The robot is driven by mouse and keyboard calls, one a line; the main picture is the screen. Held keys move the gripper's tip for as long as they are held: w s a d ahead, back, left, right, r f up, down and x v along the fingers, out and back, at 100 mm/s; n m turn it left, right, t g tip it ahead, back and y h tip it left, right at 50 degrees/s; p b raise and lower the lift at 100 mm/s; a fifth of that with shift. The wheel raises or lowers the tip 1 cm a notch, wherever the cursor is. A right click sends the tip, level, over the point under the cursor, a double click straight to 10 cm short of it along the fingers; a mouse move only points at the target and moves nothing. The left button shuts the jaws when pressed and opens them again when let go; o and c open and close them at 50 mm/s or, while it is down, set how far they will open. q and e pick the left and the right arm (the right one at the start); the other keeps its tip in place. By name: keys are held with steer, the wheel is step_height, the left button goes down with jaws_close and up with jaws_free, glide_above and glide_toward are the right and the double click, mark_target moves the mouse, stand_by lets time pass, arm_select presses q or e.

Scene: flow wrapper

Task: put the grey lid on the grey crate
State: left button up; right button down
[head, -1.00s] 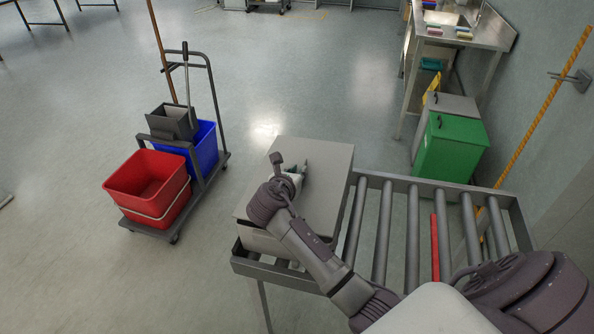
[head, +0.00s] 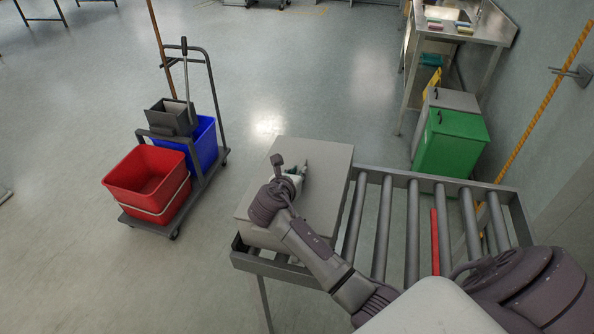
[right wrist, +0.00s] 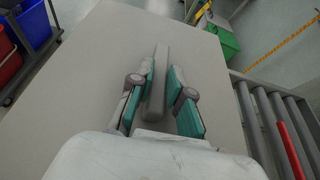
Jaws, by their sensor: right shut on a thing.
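The grey lid (head: 325,165) is a flat, light grey panel lying over the grey crate (head: 262,238) at the left end of the roller conveyor. Only a strip of the crate's near wall shows below the lid. The right wrist view shows the lid (right wrist: 100,75) with a raised bar handle (right wrist: 158,95) along its middle. My right gripper (head: 297,178) is above the lid, its teal-padded fingers (right wrist: 161,72) closed on both sides of the handle. I cannot tell whether the lid sits fully on the rim. My left gripper is out of view.
A mop trolley with a red bucket (head: 147,180) and a blue bucket (head: 205,145) stands left. A green bin (head: 452,145) stands behind the conveyor. Open floor lies between trolley and conveyor.

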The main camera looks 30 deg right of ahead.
steer(key=c, duration=1)
jaws_free()
steer(key=v, duration=1.2)
steer(key=shift+r, duration=0.1)
steer(key=shift+a, duration=0.1)
